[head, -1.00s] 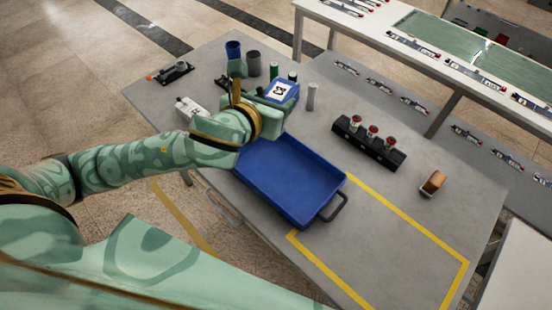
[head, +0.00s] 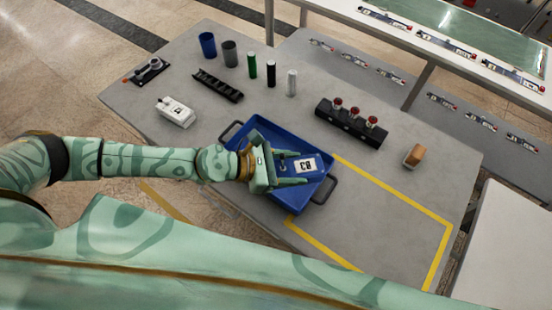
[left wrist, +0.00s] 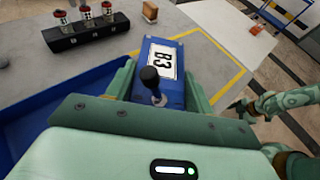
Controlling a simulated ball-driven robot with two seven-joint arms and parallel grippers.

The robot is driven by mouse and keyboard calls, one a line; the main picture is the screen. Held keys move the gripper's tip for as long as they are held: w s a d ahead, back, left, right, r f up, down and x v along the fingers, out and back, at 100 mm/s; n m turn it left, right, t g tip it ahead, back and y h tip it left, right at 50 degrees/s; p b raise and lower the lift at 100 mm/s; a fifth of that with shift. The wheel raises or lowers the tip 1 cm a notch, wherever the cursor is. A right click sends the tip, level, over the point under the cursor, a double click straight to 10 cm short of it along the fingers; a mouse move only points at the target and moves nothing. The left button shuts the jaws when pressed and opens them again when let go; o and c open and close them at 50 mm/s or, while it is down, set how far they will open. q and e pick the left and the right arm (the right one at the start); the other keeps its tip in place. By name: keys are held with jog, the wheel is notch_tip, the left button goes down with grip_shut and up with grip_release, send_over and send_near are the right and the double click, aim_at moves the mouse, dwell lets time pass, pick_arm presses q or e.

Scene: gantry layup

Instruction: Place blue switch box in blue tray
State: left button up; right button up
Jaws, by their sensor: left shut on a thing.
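The blue switch box (head: 305,163), with a white B3 label and a black lever, is between the fingers of my left gripper (head: 302,168). That gripper is shut on it. The box also shows in the left wrist view (left wrist: 172,92), label up. The blue tray (head: 258,124) lies under the gripper and box in the head view. I cannot tell how high the box is above the tray floor. The arm and gripper hide part of the tray. A green arm, apparently my right (left wrist: 290,100), shows at the right of the left wrist view; its jaw state is unclear.
A white device (head: 175,111), a black rail (head: 217,86), cups and cylinders are behind. The yellow-outlined area (head: 380,215) is clear.

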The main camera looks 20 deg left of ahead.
pick_arm(q)
jog(key=w+a+f+b, duration=0.2)
jog(key=w+f, duration=0.1)
jog(key=w+a+f+b, duration=0.2)
jog(key=w+b, duration=0.1)
jog(key=w+a+f+b, duration=0.2)
jog(key=w+f+b, duration=0.1)
jog(key=shift+w+a+f, duration=0.1)
jog(key=shift+w+f, duration=0.2)
jog(key=f, duration=0.1)
jog(key=f+b, duration=0.2)
jog(key=shift+w+a+f, duration=0.2)
jog(key=shift+w+f, duration=0.05)
jog(key=shift+w, duration=0.05)
jog(key=shift+f, duration=0.2)
jog(key=shift+r, duration=0.1)
pick_arm(e)
notch_tip(320, 180, down, 12)
jog(key=s, duration=0.2)
jog(key=shift+a+r+g, duration=0.2)
jog(key=shift+r+g, duration=0.05)
jog(key=shift+g, duration=0.05)
pick_arm(q)
jog(key=shift+f+b, duration=0.2)
jog(key=shift+b, duration=0.1)
jog(key=o, duration=1.1)
jog(key=shift+c, duration=0.2)
pick_arm(e)
jog(key=shift+s+f, duration=0.1)
jog(key=shift+f, duration=0.1)
